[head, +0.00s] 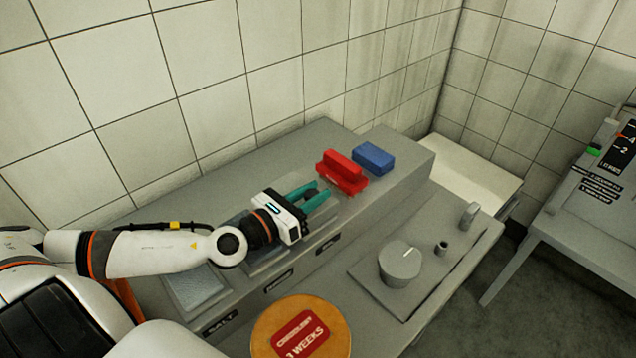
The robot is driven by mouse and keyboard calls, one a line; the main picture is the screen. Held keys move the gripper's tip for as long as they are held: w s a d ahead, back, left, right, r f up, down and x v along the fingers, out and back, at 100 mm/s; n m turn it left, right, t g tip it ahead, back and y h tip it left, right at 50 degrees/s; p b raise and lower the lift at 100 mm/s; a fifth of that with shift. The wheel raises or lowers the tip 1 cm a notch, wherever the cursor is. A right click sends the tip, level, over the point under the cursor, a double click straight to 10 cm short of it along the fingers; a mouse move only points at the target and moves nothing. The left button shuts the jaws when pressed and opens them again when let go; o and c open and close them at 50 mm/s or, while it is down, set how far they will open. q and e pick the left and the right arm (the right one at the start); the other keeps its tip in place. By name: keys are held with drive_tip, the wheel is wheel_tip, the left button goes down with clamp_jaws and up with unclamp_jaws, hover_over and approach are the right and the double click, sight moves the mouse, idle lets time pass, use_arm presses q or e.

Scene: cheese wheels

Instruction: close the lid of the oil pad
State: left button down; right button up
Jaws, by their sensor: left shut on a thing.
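The compartment with the dark label that seems to read OIL (328,244) is in the grey counter at the middle of the head view. My left gripper (318,195) is over this compartment, its teal fingers pointing to the upper right. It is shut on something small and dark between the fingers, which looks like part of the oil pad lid. The fingers and gripper body hide most of the lid and pad, so I cannot tell the lid's angle. My right gripper is not in view.
A red block (342,172) and a blue block (374,158) sit just beyond the gripper. A salt-labelled tray (196,289) is to the left. A cheese wheel (267,334) is in front. A grey knob (399,264) stands on a plate to the right.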

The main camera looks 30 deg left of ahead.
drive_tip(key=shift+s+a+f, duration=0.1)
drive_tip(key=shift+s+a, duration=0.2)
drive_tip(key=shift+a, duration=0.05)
use_arm(q)
drive_tip(key=c, duration=1.1)
unclamp_jaws()
drive_tip(key=shift+c, duration=0.2)
drive_tip(key=shift+f, duration=0.1)
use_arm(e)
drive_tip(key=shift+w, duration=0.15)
use_arm(q)
drive_tip(key=shift+s+a+f+b, duration=0.15)
drive_tip(key=shift+s+a+b, duration=0.15)
drive_tip(key=shift+s, duration=0.3)
drive_tip(key=v, duration=0.5)
drive_tip(key=shift+s+d+r, duration=0.1)
drive_tip(key=shift+d+r, duration=0.05)
drive_tip(key=shift+r, duration=0.05)
drive_tip(key=p+v, duration=0.2)
drive_tip(key=v, duration=0.2)
drive_tip(key=shift+s+r+p, duration=0.15)
drive_tip(key=shift+s+p, duration=0.1)
drive_tip(key=shift+p, duration=0.05)
drive_tip(key=shift+s+a, duration=0.25)
drive_tip(key=shift+s, duration=0.25)
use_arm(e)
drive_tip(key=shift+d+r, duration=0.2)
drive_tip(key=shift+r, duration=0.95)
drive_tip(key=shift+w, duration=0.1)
